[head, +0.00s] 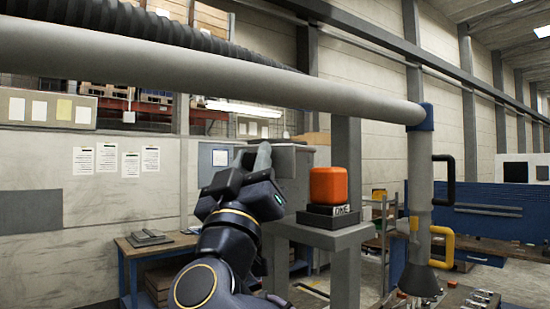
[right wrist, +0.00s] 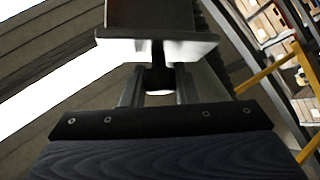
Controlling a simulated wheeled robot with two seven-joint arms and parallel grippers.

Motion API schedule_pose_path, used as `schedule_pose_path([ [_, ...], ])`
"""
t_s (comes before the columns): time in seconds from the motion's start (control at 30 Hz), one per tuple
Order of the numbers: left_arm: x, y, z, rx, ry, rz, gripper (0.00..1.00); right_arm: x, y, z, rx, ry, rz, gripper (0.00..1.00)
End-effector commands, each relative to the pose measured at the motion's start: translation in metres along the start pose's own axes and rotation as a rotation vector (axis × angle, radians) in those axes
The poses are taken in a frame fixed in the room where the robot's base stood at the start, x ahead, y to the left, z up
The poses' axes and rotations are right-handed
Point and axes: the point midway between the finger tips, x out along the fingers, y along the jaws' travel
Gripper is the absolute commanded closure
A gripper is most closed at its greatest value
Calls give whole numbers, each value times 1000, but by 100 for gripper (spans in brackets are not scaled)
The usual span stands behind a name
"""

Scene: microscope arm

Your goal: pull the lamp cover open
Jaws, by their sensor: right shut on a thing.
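My right gripper (head: 262,157) is raised in front of a grey box-shaped housing (head: 294,165) in the head view. In the right wrist view its two fingers (right wrist: 158,88) are closed on a small dark knob (right wrist: 158,72). The knob sits under the flanged grey part (right wrist: 150,20), which appears to be the lamp cover. A bright white surface shows around the knob. In the head view my gripper and arm hide the knob and part of the housing. I cannot tell how far the cover stands open. My left gripper is not in view.
An orange block (head: 328,185) on a black base stands on a grey pedestal (head: 340,238) right of my arm. A thick grey pipe (head: 200,75) crosses overhead to a vertical tube (head: 420,170) with black and yellow handles. A low bench (head: 160,245) stands at left.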

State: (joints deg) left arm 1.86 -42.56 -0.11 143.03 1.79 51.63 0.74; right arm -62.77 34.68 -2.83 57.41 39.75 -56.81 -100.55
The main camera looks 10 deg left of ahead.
Motion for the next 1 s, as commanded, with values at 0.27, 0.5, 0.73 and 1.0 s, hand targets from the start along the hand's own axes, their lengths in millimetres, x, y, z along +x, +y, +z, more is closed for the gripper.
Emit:
schedule_pose_path([
  [0.27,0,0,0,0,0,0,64,2,-23,-6,-78,-29,77,100],
  [0.5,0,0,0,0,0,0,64,3,-28,-8,-102,-37,102,100],
  [0.73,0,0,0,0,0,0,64,3,-28,-8,-103,-38,105,100],
  [1.0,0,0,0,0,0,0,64,4,-27,-8,-103,-37,105,58],
])
